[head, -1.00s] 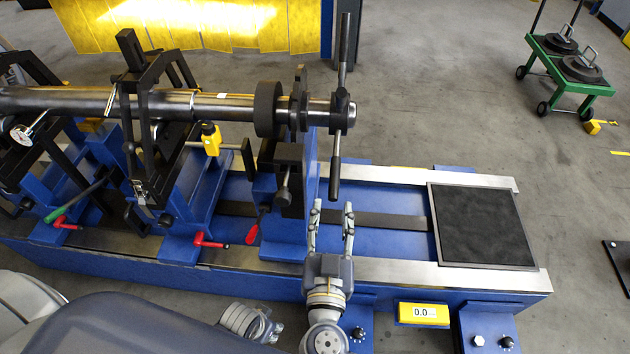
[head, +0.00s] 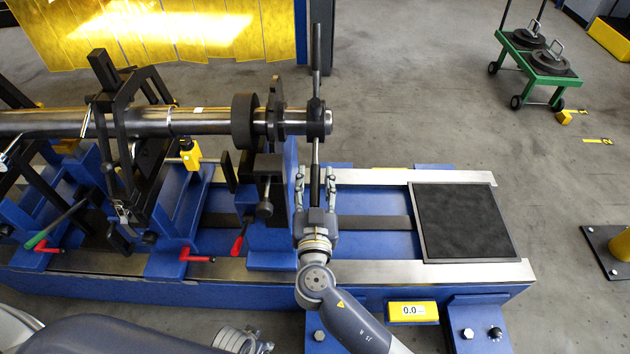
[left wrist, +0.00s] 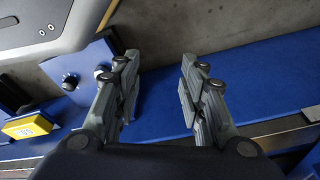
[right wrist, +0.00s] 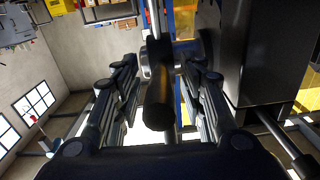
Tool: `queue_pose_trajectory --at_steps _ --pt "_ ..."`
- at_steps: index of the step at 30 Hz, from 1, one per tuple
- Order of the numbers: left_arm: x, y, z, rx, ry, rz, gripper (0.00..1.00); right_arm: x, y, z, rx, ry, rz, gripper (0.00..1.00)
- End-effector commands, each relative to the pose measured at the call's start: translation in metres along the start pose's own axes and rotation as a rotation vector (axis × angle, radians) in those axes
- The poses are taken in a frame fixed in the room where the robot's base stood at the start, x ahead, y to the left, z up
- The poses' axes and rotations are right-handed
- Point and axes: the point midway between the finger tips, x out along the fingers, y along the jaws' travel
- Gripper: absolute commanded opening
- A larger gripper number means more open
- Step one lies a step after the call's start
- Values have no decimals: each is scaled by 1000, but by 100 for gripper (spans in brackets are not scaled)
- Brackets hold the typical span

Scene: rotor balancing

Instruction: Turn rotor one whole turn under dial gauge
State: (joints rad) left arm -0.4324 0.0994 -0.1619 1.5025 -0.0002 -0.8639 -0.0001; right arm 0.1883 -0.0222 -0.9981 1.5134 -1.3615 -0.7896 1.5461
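The rotor (head: 210,121) is a long steel shaft lying across the blue stand, with a dark disc (head: 243,121) near its right end. A bar handle (head: 316,60) crosses that end, standing about upright in the picture. My right gripper (head: 315,172) is open, with its fingers either side of the bar's lower end; the right wrist view shows the dark grip (right wrist: 158,100) between the fingers with gaps. The dial gauge (head: 7,158) is cut off at the left edge, its face unreadable. My left gripper (left wrist: 155,65) is open and empty over the stand's front.
Black supports and red levers (head: 182,256) stand left of the handle. A black mat (head: 462,220) lies on the stand's right end. A yellow display (head: 412,312) reads 0.0. A green cart (head: 545,62) stands at the back right on open floor.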

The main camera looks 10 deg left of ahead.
Motion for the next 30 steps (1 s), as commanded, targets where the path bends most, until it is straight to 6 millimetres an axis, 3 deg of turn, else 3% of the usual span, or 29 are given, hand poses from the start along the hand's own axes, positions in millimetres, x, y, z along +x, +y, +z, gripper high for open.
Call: queue_pose_trajectory --at_steps 2,7,8,20,30 --pt "0 0 0 0 1 0 38 0 0 0 0 0 0 38" --pt "0 0 0 0 1 0 38 0 0 0 0 0 0 2" --pt "0 0 0 0 1 0 38 0 0 0 0 0 0 0" --pt "3 0 -4 0 7 0 38 2 1 3 -1 6 -1 0" --pt "-31 2 -65 0 161 2 38 14 4 10 -2 34 -2 0"
